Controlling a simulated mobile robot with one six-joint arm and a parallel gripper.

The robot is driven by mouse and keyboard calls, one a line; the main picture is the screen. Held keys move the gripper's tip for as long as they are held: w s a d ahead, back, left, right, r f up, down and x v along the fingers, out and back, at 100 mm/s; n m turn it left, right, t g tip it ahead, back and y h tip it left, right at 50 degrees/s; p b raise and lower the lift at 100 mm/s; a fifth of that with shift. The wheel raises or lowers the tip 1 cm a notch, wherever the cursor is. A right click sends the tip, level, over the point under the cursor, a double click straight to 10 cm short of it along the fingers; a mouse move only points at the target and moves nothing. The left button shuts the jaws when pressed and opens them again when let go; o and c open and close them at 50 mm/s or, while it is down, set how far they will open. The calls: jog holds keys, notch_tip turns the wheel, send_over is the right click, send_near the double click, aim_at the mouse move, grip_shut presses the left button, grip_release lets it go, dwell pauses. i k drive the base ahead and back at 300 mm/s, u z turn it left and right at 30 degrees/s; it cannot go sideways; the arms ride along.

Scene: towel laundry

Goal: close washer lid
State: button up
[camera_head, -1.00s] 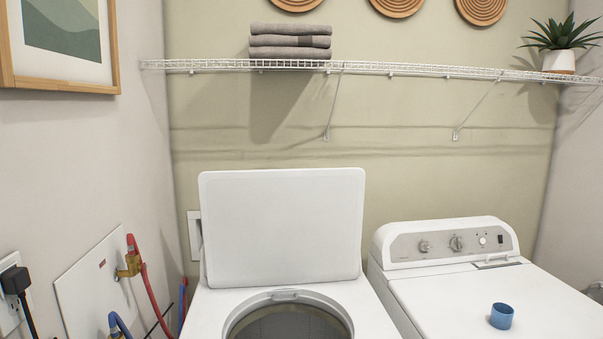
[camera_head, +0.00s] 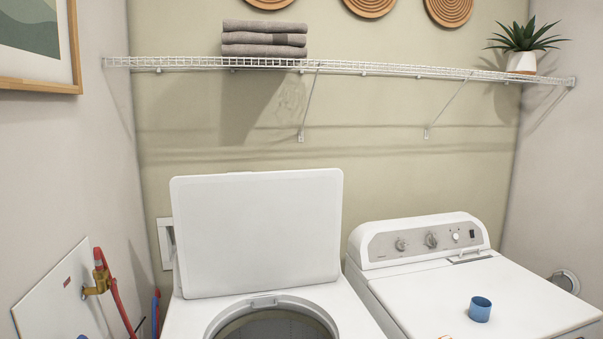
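The white washer (camera_head: 185,318) stands at the bottom middle of the head view. Its lid (camera_head: 257,232) is open and stands upright, leaning back toward the wall. The round tub opening (camera_head: 272,325) shows in front of the lid and is cut by the bottom edge; what lies inside cannot be told. My gripper is not in view.
A white dryer (camera_head: 400,295) stands to the right with a blue cup (camera_head: 480,309) on its top. A wire shelf (camera_head: 360,67) above holds folded grey towels (camera_head: 264,39) and a potted plant (camera_head: 522,60). Red and blue hoses with a brass valve (camera_head: 98,281) are at left.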

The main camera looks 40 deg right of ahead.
aim_at(240, 232)
jog(key=u, duration=1.45)
jog(key=k, duration=0.1)
jog(key=z, duration=2.65)
jog(key=k, duration=0.9)
jog(key=u, duration=0.2)
jog(key=i, duration=0.6)
jog(key=z, duration=0.05)
